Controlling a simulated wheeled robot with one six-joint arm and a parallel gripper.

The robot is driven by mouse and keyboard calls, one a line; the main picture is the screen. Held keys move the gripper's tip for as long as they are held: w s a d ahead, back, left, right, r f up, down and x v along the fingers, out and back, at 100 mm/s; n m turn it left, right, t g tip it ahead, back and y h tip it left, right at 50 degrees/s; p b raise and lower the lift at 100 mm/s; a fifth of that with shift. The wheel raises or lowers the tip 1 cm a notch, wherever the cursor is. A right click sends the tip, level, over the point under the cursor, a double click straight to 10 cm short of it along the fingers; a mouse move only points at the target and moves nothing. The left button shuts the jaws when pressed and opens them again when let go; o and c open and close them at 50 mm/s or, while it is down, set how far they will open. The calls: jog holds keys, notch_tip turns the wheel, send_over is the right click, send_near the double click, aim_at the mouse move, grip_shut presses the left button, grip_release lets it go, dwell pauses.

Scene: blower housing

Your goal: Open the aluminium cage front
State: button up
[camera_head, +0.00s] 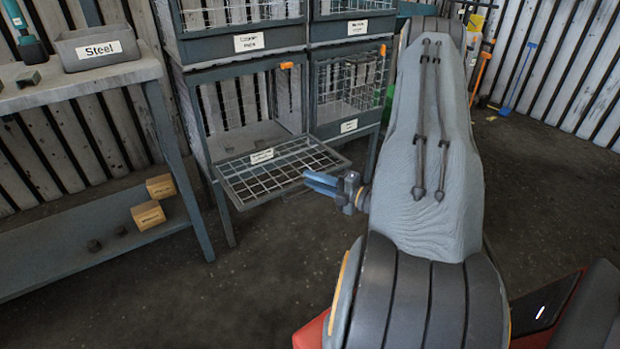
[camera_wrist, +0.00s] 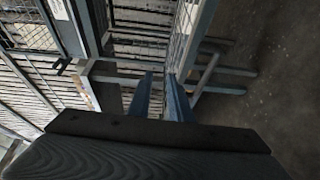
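One wire-mesh cage front (camera_head: 290,172) in the lower left of the cage stack is folded down and lies about level, leaving its cage open. Its white label is too small to read surely, so I cannot tell whether it is the aluminium one. My gripper (camera_head: 308,182) is at the right side of this front, close to its edge; contact is unclear. In the wrist view my blue fingers (camera_wrist: 159,78) stand apart with a gap between them. The mesh front (camera_wrist: 187,40) shows nearly edge-on there, beside the right finger. I see nothing held.
The neighbouring cage (camera_head: 350,85) on the right has its mesh front up. More cages stand above. A workbench (camera_head: 80,85) with a bin marked Steel (camera_head: 95,48) stands at left, with small boxes (camera_head: 148,214) on its lower shelf. The floor before the cages is clear.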

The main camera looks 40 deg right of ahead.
jog(key=p+v, duration=0.5)
jog(key=v, duration=0.6)
jog(key=shift+s+r, duration=0.35)
jog(key=shift+r, duration=0.05)
dwell(0.5)
dwell(0.8)
